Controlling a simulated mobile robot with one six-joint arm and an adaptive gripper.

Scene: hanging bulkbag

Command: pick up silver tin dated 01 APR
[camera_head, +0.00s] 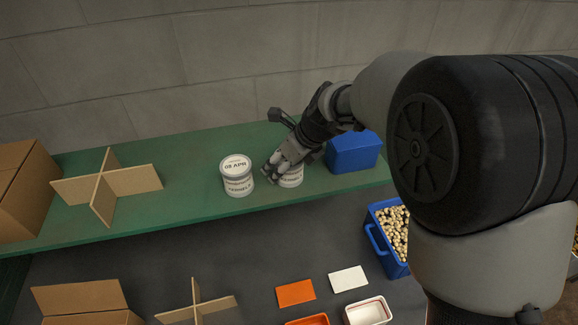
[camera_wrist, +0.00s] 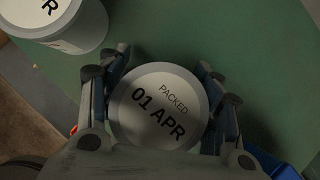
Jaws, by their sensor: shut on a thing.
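The silver tin marked "PACKED 01 APR" (camera_wrist: 160,108) stands between the two fingers of my gripper (camera_wrist: 160,105) in the wrist view. In the head view this tin (camera_head: 292,178) is partly hidden behind my gripper (camera_head: 282,165). My gripper is shut on the tin from above, with a finger on each side. The tin is on or just above the green shelf; I cannot tell which. A second tin, marked "09 APR" (camera_head: 238,176), stands upright just left of it, and part of it shows at the upper left of the wrist view (camera_wrist: 62,22).
A blue box (camera_head: 353,153) stands on the green shelf (camera_head: 190,200) close right of my gripper. Crossed cardboard dividers (camera_head: 106,186) and a cardboard box (camera_head: 24,190) are at the left. Below, a blue bin (camera_head: 388,240) holds pale pieces, beside orange (camera_head: 296,292) and white (camera_head: 348,279) cards.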

